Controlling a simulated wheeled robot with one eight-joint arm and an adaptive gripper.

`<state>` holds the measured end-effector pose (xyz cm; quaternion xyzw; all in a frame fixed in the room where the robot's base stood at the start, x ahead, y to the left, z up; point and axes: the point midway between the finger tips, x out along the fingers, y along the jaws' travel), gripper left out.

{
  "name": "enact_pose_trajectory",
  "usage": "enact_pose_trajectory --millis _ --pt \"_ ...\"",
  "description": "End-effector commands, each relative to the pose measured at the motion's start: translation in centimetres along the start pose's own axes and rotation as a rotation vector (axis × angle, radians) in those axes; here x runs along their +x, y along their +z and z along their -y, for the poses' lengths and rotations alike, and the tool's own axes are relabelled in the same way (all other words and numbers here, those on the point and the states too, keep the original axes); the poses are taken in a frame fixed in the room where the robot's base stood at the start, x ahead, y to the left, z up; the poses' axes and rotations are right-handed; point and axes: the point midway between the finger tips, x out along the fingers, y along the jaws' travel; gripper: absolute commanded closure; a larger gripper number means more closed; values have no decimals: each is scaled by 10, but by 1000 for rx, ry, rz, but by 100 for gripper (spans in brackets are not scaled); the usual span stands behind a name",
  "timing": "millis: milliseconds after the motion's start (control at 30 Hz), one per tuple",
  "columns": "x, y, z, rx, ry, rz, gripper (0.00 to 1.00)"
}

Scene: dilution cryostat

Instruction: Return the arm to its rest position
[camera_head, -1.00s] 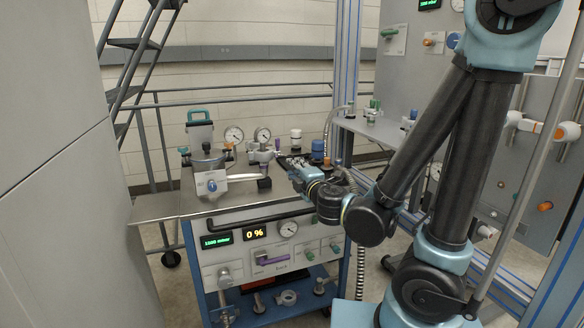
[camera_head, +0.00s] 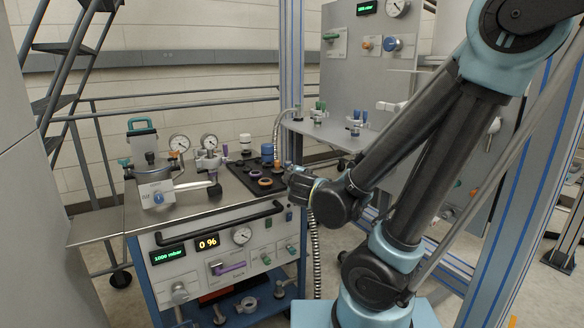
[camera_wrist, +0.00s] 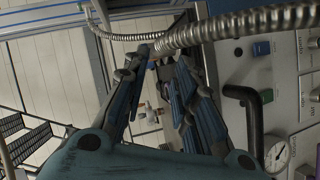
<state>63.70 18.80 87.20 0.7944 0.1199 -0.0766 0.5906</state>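My arm (camera_head: 420,180) rises at the right of the head view, folded at the elbow, with its forearm reaching down and left. My gripper (camera_head: 290,176) is small there, by the right edge of the cart top, and its fingers are partly hidden by the wrist. In the wrist view my gripper (camera_wrist: 163,68) shows two dark fingers spread apart, with nothing held between them. The ribbed metal hose (camera_wrist: 225,28) crosses just beyond the fingertips; I cannot tell whether they touch.
The cart (camera_head: 130,225) with gauges, a lidded pot (camera_head: 152,190) and a black tray (camera_head: 240,186) stands left of my gripper. A grey panel cabinet (camera_head: 425,75) and blue-striped frame posts (camera_head: 291,60) stand behind and right. Open floor (camera_head: 345,245) shows between cart and frame.

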Motion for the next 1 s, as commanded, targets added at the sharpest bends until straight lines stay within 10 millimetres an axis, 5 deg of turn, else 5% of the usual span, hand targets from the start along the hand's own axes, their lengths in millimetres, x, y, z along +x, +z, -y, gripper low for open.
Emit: enact_pose_trajectory --millis 200,500,733,1000 --pt "-5 88 3 203 -103 257 74" --pt "-46 179 29 496 -258 568 74" --pt "-96 217 58 737 -387 768 74" --pt "-156 223 91 1020 -545 937 74"
